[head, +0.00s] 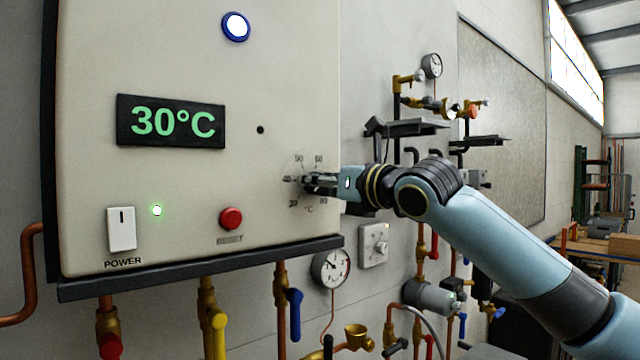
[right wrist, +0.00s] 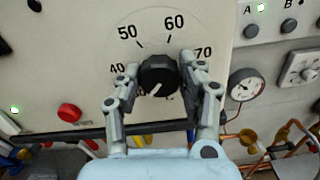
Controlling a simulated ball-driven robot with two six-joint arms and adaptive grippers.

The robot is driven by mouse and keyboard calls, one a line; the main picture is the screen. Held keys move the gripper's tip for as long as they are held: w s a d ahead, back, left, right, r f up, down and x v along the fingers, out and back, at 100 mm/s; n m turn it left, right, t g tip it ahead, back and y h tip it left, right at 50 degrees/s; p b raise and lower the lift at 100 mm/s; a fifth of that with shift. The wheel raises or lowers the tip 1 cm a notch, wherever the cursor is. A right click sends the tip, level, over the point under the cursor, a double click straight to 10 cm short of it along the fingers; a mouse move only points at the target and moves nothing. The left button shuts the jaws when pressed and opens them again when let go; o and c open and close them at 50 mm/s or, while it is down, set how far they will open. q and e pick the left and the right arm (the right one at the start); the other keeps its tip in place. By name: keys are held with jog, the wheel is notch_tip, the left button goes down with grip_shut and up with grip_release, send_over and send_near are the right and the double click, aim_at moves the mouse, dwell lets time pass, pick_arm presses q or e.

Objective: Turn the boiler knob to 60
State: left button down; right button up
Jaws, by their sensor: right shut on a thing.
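The boiler (head: 200,60) is a cream wall box whose display (head: 171,121) reads 30°C in green. Its black knob (right wrist: 158,76) sits at the lower right of the front panel, inside a printed scale. In the right wrist view 40, 50, 60 and 70 show around it; the lower marks are hidden by my fingers. The knob's white pointer line points down and to the left, below the 40. My right gripper (head: 308,182) is shut on the knob, one finger on each side. In the head view it mostly covers the knob. My left gripper is not in view.
Pipes with coloured valve handles hang below. A gauge (head: 331,268) and wall thermostat (head: 374,244) are close by at right.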

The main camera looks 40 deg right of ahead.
jog(key=c, duration=0.6)
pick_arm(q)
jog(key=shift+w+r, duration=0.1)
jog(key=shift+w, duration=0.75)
pick_arm(e)
jog(key=shift+o, duration=0.2)
